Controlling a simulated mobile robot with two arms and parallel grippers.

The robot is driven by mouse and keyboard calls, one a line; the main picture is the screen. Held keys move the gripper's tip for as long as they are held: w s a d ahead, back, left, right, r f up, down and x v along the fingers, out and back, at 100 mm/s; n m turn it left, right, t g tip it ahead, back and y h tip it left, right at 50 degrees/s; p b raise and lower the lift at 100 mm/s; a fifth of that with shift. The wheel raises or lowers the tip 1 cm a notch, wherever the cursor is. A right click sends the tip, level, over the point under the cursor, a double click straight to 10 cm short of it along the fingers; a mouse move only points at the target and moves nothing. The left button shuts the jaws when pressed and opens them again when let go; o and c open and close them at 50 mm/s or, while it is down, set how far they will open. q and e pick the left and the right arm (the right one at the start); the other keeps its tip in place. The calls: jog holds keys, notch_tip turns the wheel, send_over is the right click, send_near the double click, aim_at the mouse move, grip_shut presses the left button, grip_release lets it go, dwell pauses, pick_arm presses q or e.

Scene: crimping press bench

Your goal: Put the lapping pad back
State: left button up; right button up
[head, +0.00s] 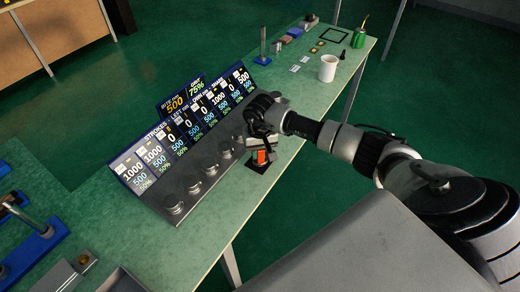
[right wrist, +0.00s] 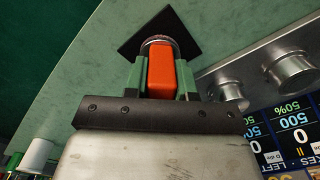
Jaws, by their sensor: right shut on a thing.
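My right gripper (head: 261,146) is shut on an orange block (head: 262,157), which I take to be the lapping pad's grip. In the right wrist view, the green fingers of the gripper (right wrist: 160,80) stand on both sides of the orange block (right wrist: 161,72). A round metal rim shows at the block's far end. Behind it is a black square (right wrist: 180,22) on the bench; it also shows in the head view (head: 255,167). I cannot tell whether the rim touches the square. My left gripper is not in view.
A sloped console (head: 185,205) with several round metal knobs and number displays stands just left of the right gripper. A white cup (head: 328,68) and a green can (head: 359,38) stand farther along the bench. The bench's front edge is close to the black square.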

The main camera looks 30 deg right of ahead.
jog(key=shift+f, duration=0.15)
jog(key=o, duration=0.9)
jog(key=shift+r, duration=0.35)
notch_tip(320, 180, up, 12)
jog(key=shift+f+b, duration=0.15)
jog(key=shift+b, duration=0.95)
